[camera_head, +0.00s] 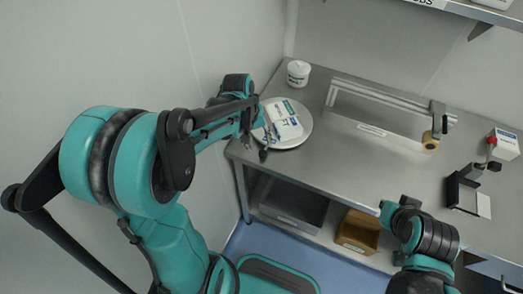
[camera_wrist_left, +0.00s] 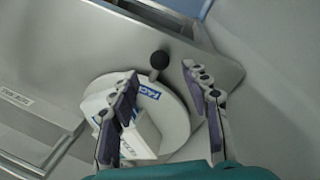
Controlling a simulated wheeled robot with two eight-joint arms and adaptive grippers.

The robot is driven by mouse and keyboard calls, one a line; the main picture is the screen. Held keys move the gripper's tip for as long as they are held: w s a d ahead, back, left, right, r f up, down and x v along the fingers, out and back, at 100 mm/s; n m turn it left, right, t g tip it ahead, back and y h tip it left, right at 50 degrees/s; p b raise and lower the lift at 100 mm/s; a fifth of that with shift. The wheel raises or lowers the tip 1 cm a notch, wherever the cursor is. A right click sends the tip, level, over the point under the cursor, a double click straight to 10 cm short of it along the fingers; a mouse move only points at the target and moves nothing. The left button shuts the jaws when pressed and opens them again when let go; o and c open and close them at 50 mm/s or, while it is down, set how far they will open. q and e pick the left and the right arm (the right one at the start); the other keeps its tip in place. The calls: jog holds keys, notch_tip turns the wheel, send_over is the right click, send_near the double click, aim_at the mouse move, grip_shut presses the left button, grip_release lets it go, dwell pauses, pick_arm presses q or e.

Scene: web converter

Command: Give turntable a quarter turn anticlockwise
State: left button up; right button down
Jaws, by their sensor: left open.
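The turntable (camera_head: 301,137) is a round pale disc at the left end of the steel bench, and it also shows in the left wrist view (camera_wrist_left: 178,125). A white package with blue print (camera_head: 284,119) lies on it. A black ball knob (camera_head: 263,155) stands at the turntable's near edge; in the left wrist view the knob (camera_wrist_left: 160,59) appears between and beyond my fingertips. My left gripper (camera_head: 254,137) is open over the turntable's left side, its fingers (camera_wrist_left: 162,85) apart with nothing held. One finger hides part of the package. My right arm shows at lower right, but its fingers do not.
A white tub (camera_head: 298,73) stands behind the turntable near the wall. A metal rail frame (camera_head: 376,105) with a tape roll (camera_head: 430,140) runs along the bench back. A black stand (camera_head: 463,187) and a white box (camera_head: 505,143) are at right. Bins sit below.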

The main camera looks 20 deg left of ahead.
aim_at(262, 151)
pick_arm(q)
jog(key=f, duration=0.1)
jog(key=f+b, duration=0.1)
jog(key=f, duration=0.1)
jog(key=d+f, duration=0.1)
jog(key=f, duration=0.1)
jog(key=shift+w+f+b, duration=0.25)
jog(key=shift+w+b, duration=0.05)
grip_shut()
